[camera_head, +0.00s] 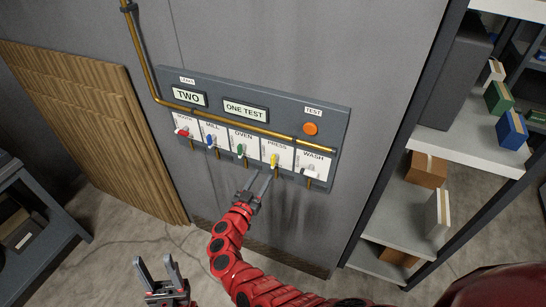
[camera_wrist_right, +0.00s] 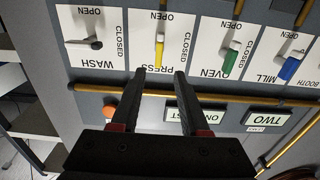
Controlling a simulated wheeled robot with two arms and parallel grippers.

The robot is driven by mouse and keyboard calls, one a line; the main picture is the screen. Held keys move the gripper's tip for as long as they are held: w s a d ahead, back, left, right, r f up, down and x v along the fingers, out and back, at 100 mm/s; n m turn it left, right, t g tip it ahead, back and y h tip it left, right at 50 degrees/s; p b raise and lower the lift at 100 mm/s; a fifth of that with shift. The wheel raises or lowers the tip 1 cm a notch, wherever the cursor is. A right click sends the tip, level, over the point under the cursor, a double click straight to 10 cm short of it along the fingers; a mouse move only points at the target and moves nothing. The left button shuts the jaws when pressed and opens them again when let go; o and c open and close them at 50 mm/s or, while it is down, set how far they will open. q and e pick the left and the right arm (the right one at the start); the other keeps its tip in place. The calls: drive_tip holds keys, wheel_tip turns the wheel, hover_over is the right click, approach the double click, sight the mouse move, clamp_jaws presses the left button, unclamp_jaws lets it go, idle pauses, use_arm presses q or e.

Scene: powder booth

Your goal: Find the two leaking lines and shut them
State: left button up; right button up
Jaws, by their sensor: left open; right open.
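A grey valve panel (camera_head: 225,90) on the wall has a row of labelled levers. Signs read TWO (camera_head: 188,97) and ONE TEST (camera_head: 245,111). My right gripper (camera_head: 260,184) is open and empty below the panel, its fingertips (camera_wrist_right: 160,73) lined up with the PRESS lever, apart from it. My left gripper (camera_head: 158,264) is open and empty, low at left.
An orange TEST button (camera_head: 310,129) sits at the panel's upper right. A brass pipe (camera_head: 150,75) runs down and across the panel. Shelves with boxes (camera_head: 427,169) stand at right, a corrugated board (camera_head: 95,125) and dark bench (camera_head: 35,215) at left.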

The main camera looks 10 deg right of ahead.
sight(272, 162)
drive_tip(key=b+x, duration=0.1)
drive_tip(key=x, duration=0.8)
drive_tip(key=shift+f, duration=0.15)
drive_tip(key=shift+w+d, duration=0.25)
drive_tip(key=shift+d, duration=0.1)
drive_tip(key=shift+c, duration=0.2)
clamp_jaws()
